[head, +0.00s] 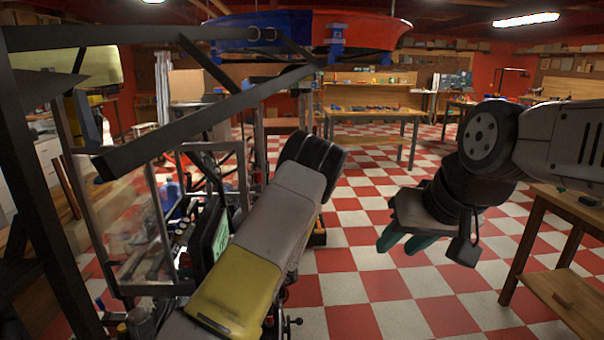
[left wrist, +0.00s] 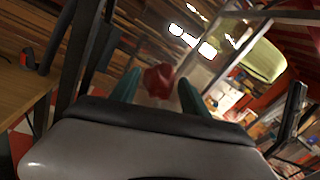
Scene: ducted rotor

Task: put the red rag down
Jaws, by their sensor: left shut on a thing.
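The red rag (left wrist: 158,80) shows in the left wrist view as a small crumpled red piece between the two teal fingers. My left gripper (left wrist: 157,88) is shut on it and holds it up. In the head view my left arm runs up the middle, and its gripper and the rag are hidden. My right gripper (head: 405,242) hangs at the right of the head view, over the checkered floor. Its teal fingers are apart with nothing seen between them.
A dark metal frame (head: 180,120) with clear panels stands close at the left. A wooden table (head: 565,210) stands at the right edge, a workbench (head: 375,112) farther back. A red and blue hull (head: 310,30) hangs overhead. The checkered floor (head: 365,275) in the middle is clear.

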